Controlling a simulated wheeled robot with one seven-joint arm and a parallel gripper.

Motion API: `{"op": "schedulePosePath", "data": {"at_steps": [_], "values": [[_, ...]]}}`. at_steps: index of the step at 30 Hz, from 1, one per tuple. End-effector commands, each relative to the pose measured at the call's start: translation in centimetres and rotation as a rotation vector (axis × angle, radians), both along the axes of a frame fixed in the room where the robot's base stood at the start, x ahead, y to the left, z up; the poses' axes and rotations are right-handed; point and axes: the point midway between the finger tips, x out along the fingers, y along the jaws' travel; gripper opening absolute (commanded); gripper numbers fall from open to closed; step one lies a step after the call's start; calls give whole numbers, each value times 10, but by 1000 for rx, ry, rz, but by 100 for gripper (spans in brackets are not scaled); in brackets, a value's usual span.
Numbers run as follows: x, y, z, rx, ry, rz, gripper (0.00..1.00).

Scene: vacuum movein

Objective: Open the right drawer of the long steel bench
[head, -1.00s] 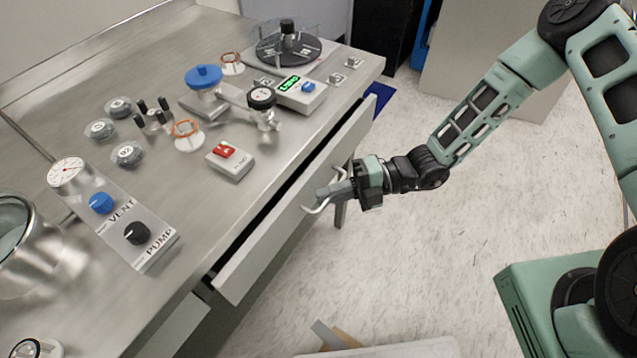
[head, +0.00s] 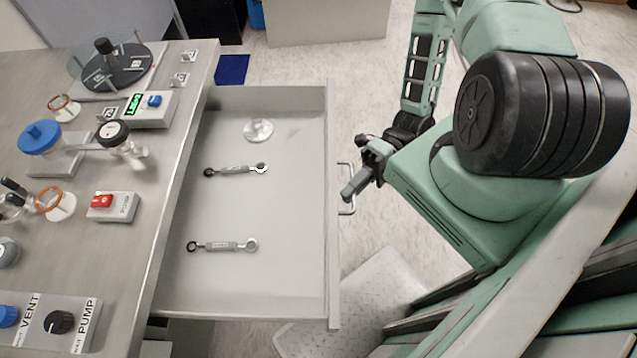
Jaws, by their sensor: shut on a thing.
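The right drawer (head: 290,290) of the long steel bench (head: 168,205) stands far out to the right of the bench edge, with its inside in plain view. Two small wrench-like tools lie in it, an upper one (head: 236,170) and a lower one (head: 224,245). The exact finger contact is small in the picture.
On the bench top are a box with a green display (head: 150,109), a box with a red switch (head: 113,207), a blue-capped valve (head: 42,138) and a vent and pump panel (head: 50,322). A light textured plate (head: 365,290) is near the floor below the drawer front.

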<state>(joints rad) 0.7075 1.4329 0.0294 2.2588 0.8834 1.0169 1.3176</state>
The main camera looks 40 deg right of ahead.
Motion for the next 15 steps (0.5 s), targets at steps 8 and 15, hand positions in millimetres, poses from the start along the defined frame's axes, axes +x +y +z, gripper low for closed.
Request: {"op": "schedulePosePath", "data": {"at_steps": [8, 15], "values": [[-24, -31, 0, 0, 0, -2, 0], [-30, -40, 0, 0, -2, -1, 0]]}}
